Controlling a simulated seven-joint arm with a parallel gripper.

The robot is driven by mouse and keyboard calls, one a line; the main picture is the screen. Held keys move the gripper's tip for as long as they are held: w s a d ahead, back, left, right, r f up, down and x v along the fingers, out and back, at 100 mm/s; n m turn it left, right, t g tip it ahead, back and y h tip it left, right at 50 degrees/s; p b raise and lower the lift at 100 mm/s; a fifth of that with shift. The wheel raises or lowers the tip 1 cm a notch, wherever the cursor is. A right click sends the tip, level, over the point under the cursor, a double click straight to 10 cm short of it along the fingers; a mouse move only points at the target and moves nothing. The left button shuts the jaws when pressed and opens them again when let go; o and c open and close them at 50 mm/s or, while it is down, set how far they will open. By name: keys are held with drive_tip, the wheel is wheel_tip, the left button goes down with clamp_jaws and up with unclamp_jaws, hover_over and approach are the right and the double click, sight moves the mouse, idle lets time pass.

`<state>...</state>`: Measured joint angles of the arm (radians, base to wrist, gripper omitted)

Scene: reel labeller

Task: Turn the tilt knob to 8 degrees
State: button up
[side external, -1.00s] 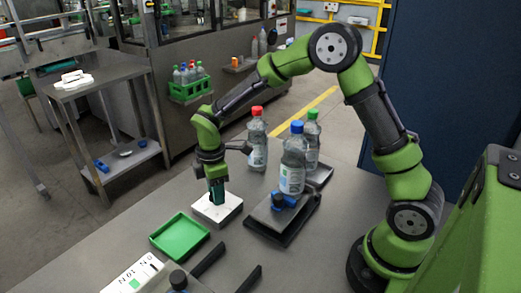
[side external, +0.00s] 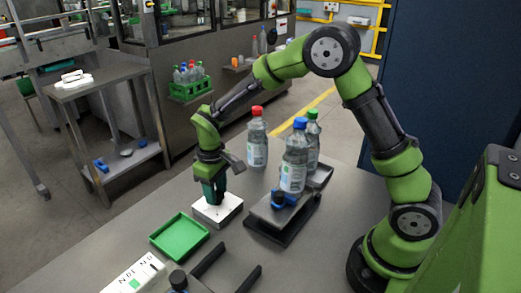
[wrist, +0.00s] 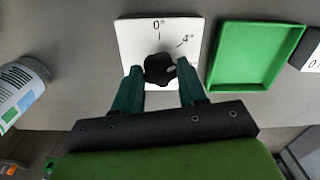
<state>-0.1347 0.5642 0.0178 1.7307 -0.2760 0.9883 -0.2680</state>
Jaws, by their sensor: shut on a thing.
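The tilt knob (wrist: 159,68) is black and lobed. It sits on a white dial plate (wrist: 130,38) printed with 0° at the top and 4° to its right, each with a short line. The knob's pointer cannot be made out. In the side view, my gripper (side external: 216,196) stands over the white dial box (side external: 231,211), and the knob is hidden.
An empty green tray (side external: 180,238) lies beside the dial box. On the other side, a clear bottle with a blue cap (side external: 294,160) stands on a dark stand (side external: 268,229). Bottles with a red cap (side external: 257,140) and a green cap (side external: 312,135) stand behind.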

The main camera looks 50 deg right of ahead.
drive_tip(key=m, duration=0.4)
drive_tip(key=shift+m, duration=2.2)
drive_tip(key=o, duration=1)
drive_tip(key=shift+o, duration=0.2)
wheel_tip(320, 180, up, 17)
drive_tip(key=shift+f, duration=0.1)
